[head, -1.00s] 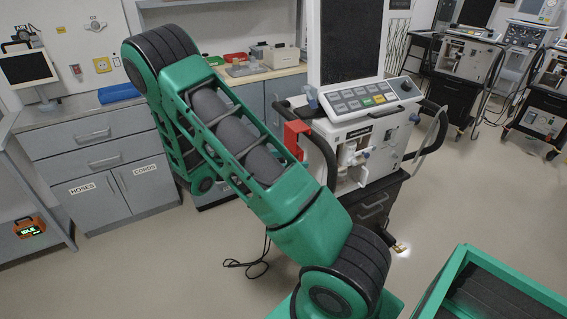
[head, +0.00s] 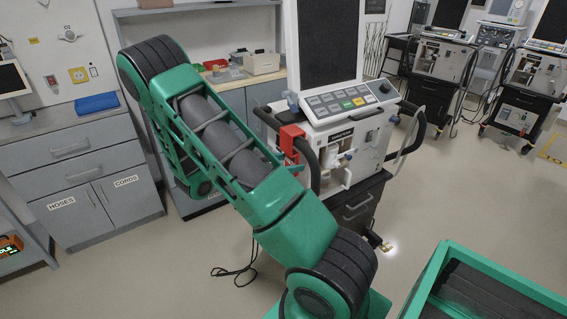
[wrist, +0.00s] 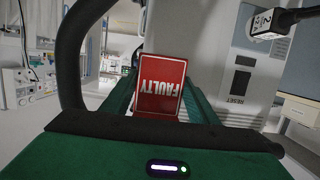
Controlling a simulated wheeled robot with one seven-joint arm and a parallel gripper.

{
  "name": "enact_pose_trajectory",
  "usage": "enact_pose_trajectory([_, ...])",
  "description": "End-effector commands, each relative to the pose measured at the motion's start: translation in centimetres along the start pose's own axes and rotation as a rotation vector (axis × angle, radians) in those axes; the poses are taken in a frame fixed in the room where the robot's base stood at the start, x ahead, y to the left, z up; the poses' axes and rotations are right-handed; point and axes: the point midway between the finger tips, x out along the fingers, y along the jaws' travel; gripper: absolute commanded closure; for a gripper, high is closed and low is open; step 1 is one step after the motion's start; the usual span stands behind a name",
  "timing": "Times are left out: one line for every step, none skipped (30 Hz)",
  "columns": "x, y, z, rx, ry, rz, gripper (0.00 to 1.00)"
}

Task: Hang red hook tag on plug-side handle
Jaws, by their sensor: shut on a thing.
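The red tag, lettered FAULTY, (wrist: 161,86) is held between the green fingers of my gripper (wrist: 162,98) in the wrist view; its lettering is upside down there. In the head view the red tag (head: 291,138) is beside the upper part of the ventilator's left black handle (head: 314,170). A black handle bar (wrist: 72,55) curves along the left of the wrist view. Whether the tag's hook touches or goes around the bar cannot be told. The ventilator's other black handle (head: 417,125) is on its right. My arm hides most of the gripper in the head view.
The ventilator (head: 340,135) carries a screen and a sloped key panel. A counter with drawers (head: 75,150) stands at left. More ventilators stand back right.

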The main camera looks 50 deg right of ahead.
Motion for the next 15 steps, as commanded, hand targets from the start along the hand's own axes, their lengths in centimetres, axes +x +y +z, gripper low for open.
enact_pose_trajectory([0.04,-0.01,0.15,0.000,0.000,0.000,0.68])
enact_pose_trajectory([0.05,-0.01,0.21,0.000,0.000,0.000,0.68])
enact_pose_trajectory([0.06,-0.01,0.28,0.000,0.000,0.000,0.68])
enact_pose_trajectory([0.07,-0.01,0.32,0.001,0.000,0.000,0.68])
enact_pose_trajectory([0.08,-0.01,0.35,0.001,0.000,0.000,0.68])
enact_pose_trajectory([0.08,-0.01,0.38,0.001,0.000,0.000,0.68])
enact_pose_trajectory([0.08,-0.01,0.39,0.001,0.000,0.000,0.68])
enact_pose_trajectory([0.08,-0.01,0.39,0.001,0.000,0.000,0.68])
enact_pose_trajectory([0.08,-0.01,0.40,0.001,0.000,0.000,0.68])
enact_pose_trajectory([0.08,-0.01,0.40,0.001,0.000,0.000,0.68])
enact_pose_trajectory([0.08,-0.01,0.40,0.001,0.000,0.000,0.68])
enact_pose_trajectory([0.07,-0.01,0.39,0.001,0.000,0.000,0.68])
enact_pose_trajectory([0.07,-0.01,0.39,0.001,0.000,0.000,0.68])
enact_pose_trajectory([0.07,-0.01,0.39,0.001,0.000,0.000,0.41])
enact_pose_trajectory([0.07,-0.01,0.39,0.001,0.000,0.000,0.32])
